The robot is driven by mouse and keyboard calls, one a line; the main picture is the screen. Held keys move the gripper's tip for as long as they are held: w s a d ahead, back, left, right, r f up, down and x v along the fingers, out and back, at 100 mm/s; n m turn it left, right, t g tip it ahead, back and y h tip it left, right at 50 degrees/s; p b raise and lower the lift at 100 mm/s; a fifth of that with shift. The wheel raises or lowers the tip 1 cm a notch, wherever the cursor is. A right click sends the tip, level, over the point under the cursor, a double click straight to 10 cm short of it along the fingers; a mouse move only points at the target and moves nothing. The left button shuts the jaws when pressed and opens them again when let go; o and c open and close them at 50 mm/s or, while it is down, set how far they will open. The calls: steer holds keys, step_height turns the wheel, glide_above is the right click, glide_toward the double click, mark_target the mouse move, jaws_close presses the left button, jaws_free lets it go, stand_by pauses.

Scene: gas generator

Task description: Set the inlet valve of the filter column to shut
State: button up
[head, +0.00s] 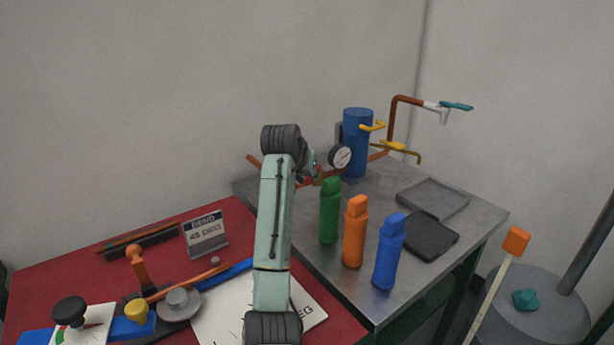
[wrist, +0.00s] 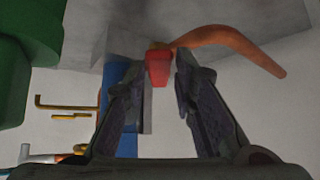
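The filter column (head: 357,148) is a blue upright cylinder at the back of the grey metal bench. It also shows in the wrist view (wrist: 118,100), behind my left finger. A red valve handle (wrist: 159,68) on the copper inlet pipe (wrist: 230,43) lies between my fingertips in the wrist view. In the head view my arm mostly hides this valve. My gripper (wrist: 160,72) is open around the red handle, with its fingers on either side. A gap shows beside the right finger; I cannot tell whether the left one touches.
A pressure gauge (head: 340,156) stands close right of my gripper. Green (head: 329,212), orange (head: 355,232) and blue (head: 389,252) bottles stand in front. Yellow handles (head: 373,126) and a copper tap pipe (head: 392,118) are at the column's right. Bending tools lie on the red table (head: 50,279).

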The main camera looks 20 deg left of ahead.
steer(key=shift+o, duration=1.4)
steer(key=v, duration=1.2)
steer(key=shift+d, duration=0.1)
